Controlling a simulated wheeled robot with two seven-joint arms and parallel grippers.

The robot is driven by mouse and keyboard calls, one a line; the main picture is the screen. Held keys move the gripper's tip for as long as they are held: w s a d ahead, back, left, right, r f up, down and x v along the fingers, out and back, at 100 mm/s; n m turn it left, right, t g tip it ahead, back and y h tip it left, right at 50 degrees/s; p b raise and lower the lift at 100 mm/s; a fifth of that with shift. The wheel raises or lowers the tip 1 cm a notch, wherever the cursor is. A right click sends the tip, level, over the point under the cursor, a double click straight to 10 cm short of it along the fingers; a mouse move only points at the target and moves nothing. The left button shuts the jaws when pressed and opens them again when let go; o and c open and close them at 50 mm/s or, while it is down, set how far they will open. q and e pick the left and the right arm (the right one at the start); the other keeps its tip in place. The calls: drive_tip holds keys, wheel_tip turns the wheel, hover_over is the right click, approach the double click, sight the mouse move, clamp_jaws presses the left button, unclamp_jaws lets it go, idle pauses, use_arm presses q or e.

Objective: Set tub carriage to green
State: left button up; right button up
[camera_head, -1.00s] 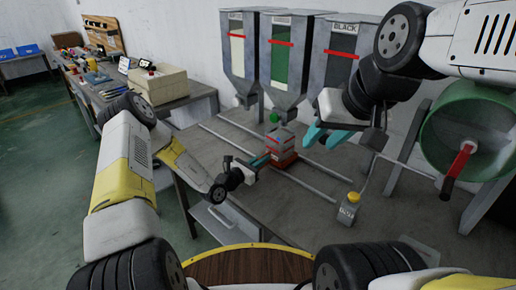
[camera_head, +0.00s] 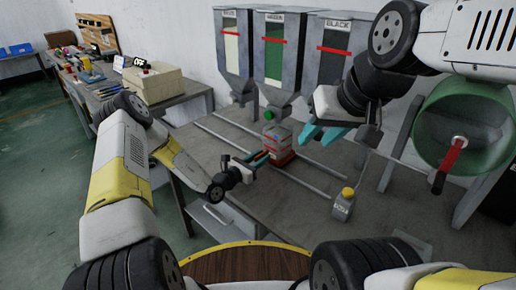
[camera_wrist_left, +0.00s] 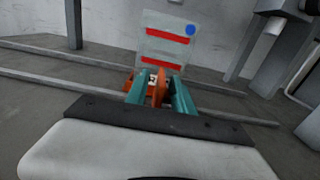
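The tub carriage (camera_head: 283,160) is an orange-red base on two rails, carrying a clear tub (camera_head: 277,139) with red bands. It stands below and slightly right of the green hopper's outlet (camera_head: 270,113). In the left wrist view the tub (camera_wrist_left: 166,42) stands upright, with a blue dot at its upper right. My left gripper (camera_head: 261,159) is at the carriage's near left side. In the wrist view its teal fingers (camera_wrist_left: 160,92) are closed around the carriage's upright orange tab. My right gripper (camera_head: 319,136) hangs right of the tub with its teal fingers apart and empty.
Three hoppers stand along the wall: a pale one (camera_head: 232,45), a green one (camera_head: 274,50) and a black one (camera_head: 334,50). A green drum (camera_head: 438,130) with a red-handled crank is at the right.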

use_arm(q)
drive_tip(key=v, duration=0.7)
drive_tip(key=shift+s+a, duration=0.3)
drive_tip(key=shift+a, duration=0.05)
drive_tip(key=s+d+r+m+g+h, duration=0.1)
drive_tip(key=s+d+r+m+g, duration=0.1)
drive_tip(key=s+r+m+g, duration=0.55)
drive_tip(key=s+d+r+m+g, duration=0.3)
drive_tip(key=s+r+m+g, duration=0.2)
drive_tip(key=s+r+m, duration=0.45)
drive_tip(key=s+a+r+m+t+y, duration=0.3)
drive_tip(key=s+a+r+m+y, duration=0.2)
drive_tip(key=a+r, duration=0.2)
drive_tip(key=s+a+r+m+t+y, duration=0.3)
drive_tip(key=s+a+r+m+y, duration=0.2)
drive_tip(key=a, duration=0.6)
wheel_tip(320, 180, up, 2)
drive_tip(key=shift+s+a+r+m+y, duration=0.2)
drive_tip(key=shift+s+a+m+y, duration=0.1)
drive_tip(key=shift+s+y, duration=0.55)
